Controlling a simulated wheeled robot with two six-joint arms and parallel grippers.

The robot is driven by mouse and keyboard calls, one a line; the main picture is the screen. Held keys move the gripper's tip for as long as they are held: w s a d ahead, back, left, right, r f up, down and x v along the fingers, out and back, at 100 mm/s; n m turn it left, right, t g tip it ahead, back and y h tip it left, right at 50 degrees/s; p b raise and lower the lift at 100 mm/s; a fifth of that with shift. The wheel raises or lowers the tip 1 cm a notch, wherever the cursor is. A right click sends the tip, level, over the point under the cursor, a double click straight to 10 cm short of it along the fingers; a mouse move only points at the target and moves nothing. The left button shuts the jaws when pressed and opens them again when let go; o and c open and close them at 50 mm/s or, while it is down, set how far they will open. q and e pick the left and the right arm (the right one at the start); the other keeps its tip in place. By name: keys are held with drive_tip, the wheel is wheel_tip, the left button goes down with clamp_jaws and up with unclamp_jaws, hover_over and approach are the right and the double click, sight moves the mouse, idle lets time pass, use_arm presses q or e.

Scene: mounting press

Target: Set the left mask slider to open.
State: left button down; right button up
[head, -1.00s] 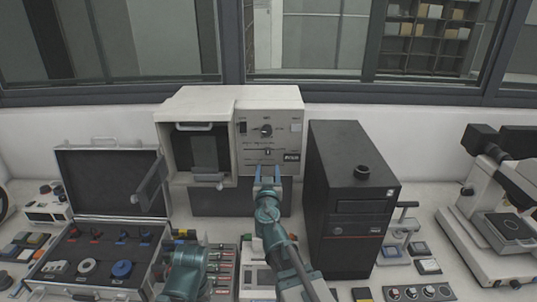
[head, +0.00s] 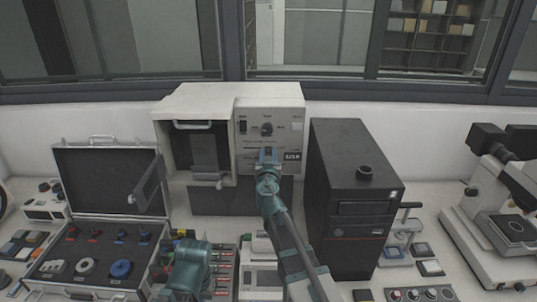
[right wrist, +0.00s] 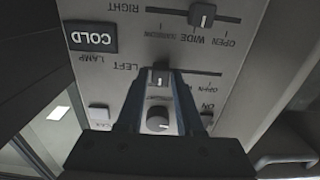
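The left mask slider (right wrist: 160,79) is a small dark knob with a white mark on a slotted track, on the light front panel of the mounting press (head: 270,105). The right wrist view shows the panel upside down. The knob sits between the track's ends, beside the word LEFT. My right gripper (head: 268,152) is at the panel, its fingertips closed in on both sides of this knob (right wrist: 160,76). The right mask slider (right wrist: 203,15) is on a parallel track, clear of the fingers. My left arm shows low in the head view; its fingers cannot be made out.
A round dial (right wrist: 158,121) lies close by the left track, and a COLD LAMP label (right wrist: 92,39) is beside it. A tall black unit (head: 350,200) stands right of my right arm. An open case (head: 105,180) is at left, a microscope (head: 500,220) at far right.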

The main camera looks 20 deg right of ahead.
clamp_jaws()
idle(1.1)
